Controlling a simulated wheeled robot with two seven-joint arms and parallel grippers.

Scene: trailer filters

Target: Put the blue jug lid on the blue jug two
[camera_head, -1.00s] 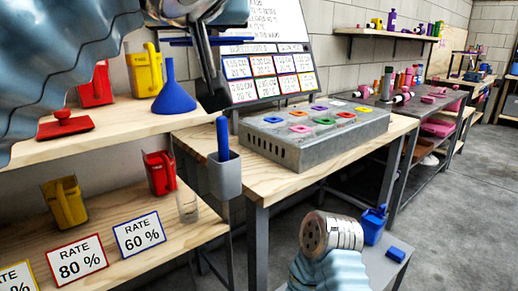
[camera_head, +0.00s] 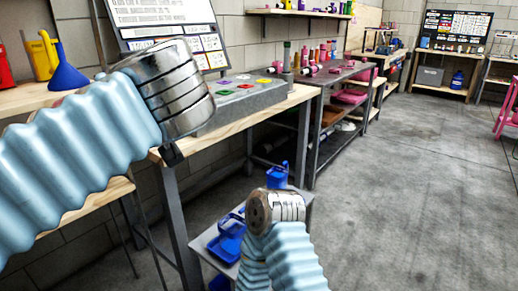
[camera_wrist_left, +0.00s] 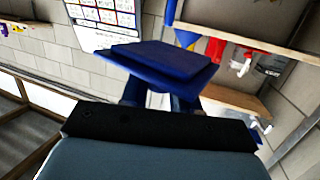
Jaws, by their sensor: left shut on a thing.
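The blue jug lid (camera_wrist_left: 160,62) is a flat blue plate in the left wrist view. My left gripper (camera_wrist_left: 158,98) is shut on it and holds it clear of any surface. In the head view my left wrist hides the lid and most of the gripper. A blue jug (camera_head: 277,176) stands upright on a low grey bench, to the right of my left arm. Other blue pieces (camera_head: 229,240) lie on the same bench, nearer and partly cut off by my right arm. I cannot tell which jug is number two. My right gripper is hidden beyond its wrist.
A wooden table (camera_head: 295,95) with a grey slotted box (camera_head: 235,105) stands behind my left arm. A blue funnel (camera_head: 66,75) and a yellow jug (camera_head: 45,55) sit on the left shelf. The floor (camera_head: 400,180) to the right is open.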

